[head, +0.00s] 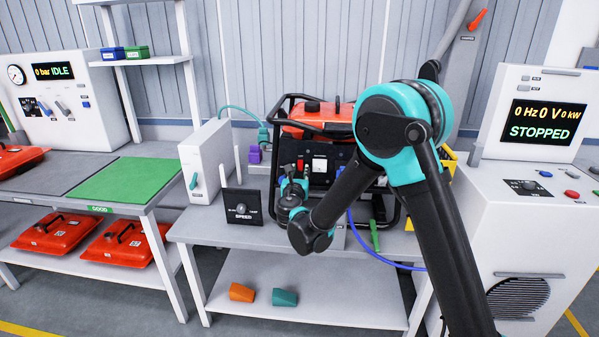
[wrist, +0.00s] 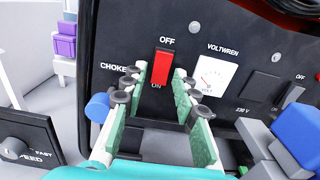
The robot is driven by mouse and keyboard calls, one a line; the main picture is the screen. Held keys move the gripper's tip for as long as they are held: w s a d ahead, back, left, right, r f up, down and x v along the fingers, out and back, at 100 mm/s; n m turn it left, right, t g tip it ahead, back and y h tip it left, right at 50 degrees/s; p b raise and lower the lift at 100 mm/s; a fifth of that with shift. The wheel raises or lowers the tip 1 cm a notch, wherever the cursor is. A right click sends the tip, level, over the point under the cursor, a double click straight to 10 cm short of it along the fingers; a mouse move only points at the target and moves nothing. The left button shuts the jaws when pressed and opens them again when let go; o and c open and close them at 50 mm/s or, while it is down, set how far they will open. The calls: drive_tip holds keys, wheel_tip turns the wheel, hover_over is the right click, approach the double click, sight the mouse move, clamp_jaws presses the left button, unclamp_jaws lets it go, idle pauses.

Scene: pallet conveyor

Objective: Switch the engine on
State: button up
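The engine is a generator (head: 318,118) with an orange tank and black frame, standing on the grey bench. Its black front panel carries a red rocker switch (wrist: 162,68), marked OFF above and ON below, in the wrist view. I cannot tell for sure which way the rocker is tilted. My gripper (wrist: 157,88) is open, with its green-padded fingers on either side of the switch's lower part. Nothing is held between them, and contact with the switch cannot be told. In the head view my gripper (head: 293,190) is in front of the panel's left part.
A blue knob (wrist: 97,107) by the CHOKE label is close left of my fingers. A voltmeter (wrist: 211,76) and a blue plug (wrist: 298,135) are to the right. The SPEED box (head: 241,206) stands front left. The right console screen (head: 541,122) reads STOPPED, 0 V.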

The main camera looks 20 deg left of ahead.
clamp_jaws()
drive_tip(key=shift+w+f+t, duration=0.1)
drive_tip(key=shift+f+t, duration=0.1)
drive_tip(key=shift+t, duration=0.55)
drive_tip(key=shift+w+f+t, duration=0.1)
drive_tip(key=shift+f+t, duration=0.05)
drive_tip(key=shift+t, duration=0.6)
drive_tip(key=shift+s, duration=0.1)
drive_tip(key=shift+o, duration=1.7)
unclamp_jaws()
drive_tip(key=shift+y, duration=0.3)
